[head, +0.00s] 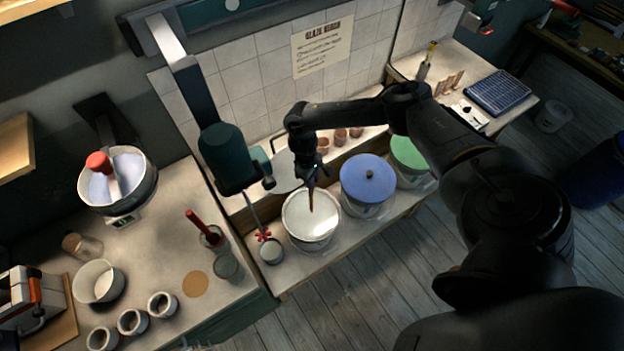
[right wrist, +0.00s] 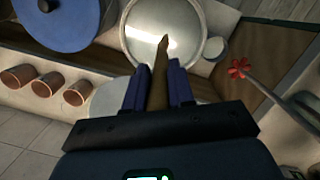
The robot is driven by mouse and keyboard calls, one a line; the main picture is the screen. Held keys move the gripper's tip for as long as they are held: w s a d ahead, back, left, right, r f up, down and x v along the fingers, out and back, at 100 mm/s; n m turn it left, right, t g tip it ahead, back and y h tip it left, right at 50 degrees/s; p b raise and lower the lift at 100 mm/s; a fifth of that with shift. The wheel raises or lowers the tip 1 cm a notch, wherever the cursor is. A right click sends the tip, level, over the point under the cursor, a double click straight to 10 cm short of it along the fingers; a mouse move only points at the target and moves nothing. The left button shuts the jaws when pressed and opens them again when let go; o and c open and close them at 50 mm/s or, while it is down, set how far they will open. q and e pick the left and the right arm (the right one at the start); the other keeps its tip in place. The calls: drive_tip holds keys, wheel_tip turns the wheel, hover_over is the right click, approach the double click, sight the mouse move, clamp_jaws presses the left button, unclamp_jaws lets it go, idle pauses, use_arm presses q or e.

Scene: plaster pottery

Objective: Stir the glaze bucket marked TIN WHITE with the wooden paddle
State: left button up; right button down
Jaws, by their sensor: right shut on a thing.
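An open bucket of white glaze (head: 312,232) stands on the low shelf in the head view; its pale, shiny surface also fills the top of the right wrist view (right wrist: 190,42). I cannot read any label on it. My right gripper (head: 313,180) is above this bucket, shut on the wooden paddle (head: 310,200). In the right wrist view the paddle (right wrist: 160,75) sits between the blue fingers (right wrist: 160,88) and points down at the glaze. I cannot tell whether its tip is in the glaze or just above. My left gripper is not in view.
A blue-lidded bucket (head: 367,180) and a green-lidded bucket (head: 409,155) stand to the right. A teal mixer (head: 226,158) with a red propeller (head: 264,236) hangs close on the left, over a small cup (head: 271,252). A grey disc (head: 285,172) and small terracotta pots (head: 341,136) are behind.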

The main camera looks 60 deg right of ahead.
sight(312, 195)
wheel_tip(312, 195, down, 11)
drive_tip(key=b, duration=0.7)
drive_tip(key=shift+f, duration=0.15)
drive_tip(key=shift+f+b, duration=0.8)
drive_tip(key=shift+f, duration=0.4)
